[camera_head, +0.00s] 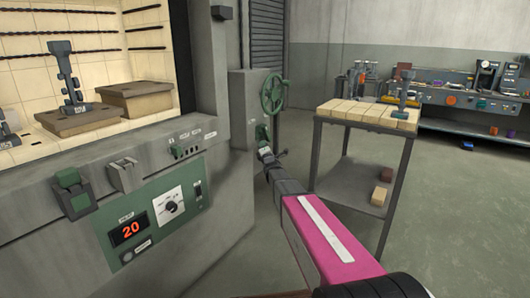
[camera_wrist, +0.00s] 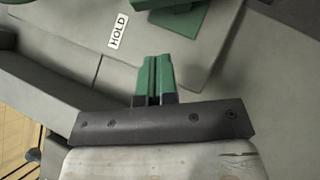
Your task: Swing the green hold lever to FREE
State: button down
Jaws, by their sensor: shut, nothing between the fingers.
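My gripper (camera_head: 265,152) is at the side of the grey furnace housing, below the green handwheel. In the wrist view my gripper (camera_wrist: 154,75) is shut and empty, its two green-tipped fingers together. A green part (camera_wrist: 190,18), which looks like the hold lever, sits at the top edge of the wrist view, cut off by the frame. The fingertips appear below the green part, with a gap in the picture. In the head view a green piece (camera_head: 262,132) shows just above my gripper; its lever position is hard to tell.
The green handwheel (camera_head: 273,93) is on the housing above. A metal cart (camera_head: 362,124) with a tiled top stands close to the right. The control panel (camera_head: 150,215) showing 20 is at left. A workbench (camera_head: 455,100) stands at the back; the floor at right is open.

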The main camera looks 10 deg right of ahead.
aim_at(263, 131)
jog(key=w+r, duration=0.1)
jog(key=w, duration=0.1)
jog(key=w+d+r, duration=0.1)
jog(key=w, duration=0.1)
jog(key=w+r, duration=0.1)
jog(key=shift+w+d+r, duration=0.1)
jog(key=shift+w+d, duration=0.3)
jog(key=shift+a, duration=0.15)
